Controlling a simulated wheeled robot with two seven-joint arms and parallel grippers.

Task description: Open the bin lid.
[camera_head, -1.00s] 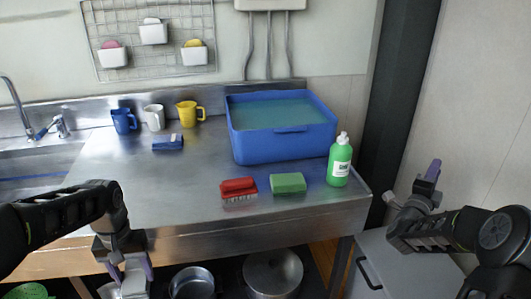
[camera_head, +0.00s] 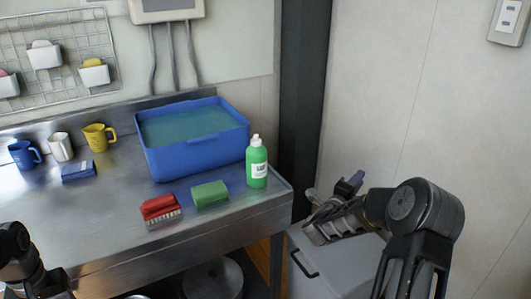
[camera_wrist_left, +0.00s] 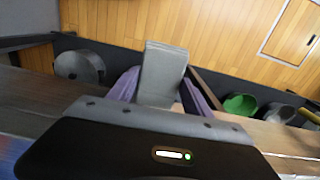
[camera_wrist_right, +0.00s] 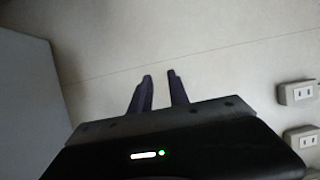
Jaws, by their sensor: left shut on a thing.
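A grey bin (camera_head: 335,268) with a black handle (camera_head: 303,263) stands right of the counter, and its lid looks shut. My right gripper (camera_head: 352,182) is above the bin's far side, near the wall. In the right wrist view (camera_wrist_right: 159,75) its purple fingers are apart with nothing between them. A grey panel (camera_wrist_right: 30,100) at the left there may be the bin. My left gripper is outside the head view, which shows only part of its arm. In the left wrist view (camera_wrist_left: 160,85) it is shut on a grey block-like thing (camera_wrist_left: 165,65).
The steel counter (camera_head: 95,225) carries a blue tub (camera_head: 200,155), a green bottle (camera_head: 257,165), a red brush (camera_head: 160,207), a green sponge (camera_head: 210,193) and cups. A dark post (camera_head: 303,110) rises behind the bin. Pots and a green bowl (camera_wrist_left: 240,104) are below the left gripper.

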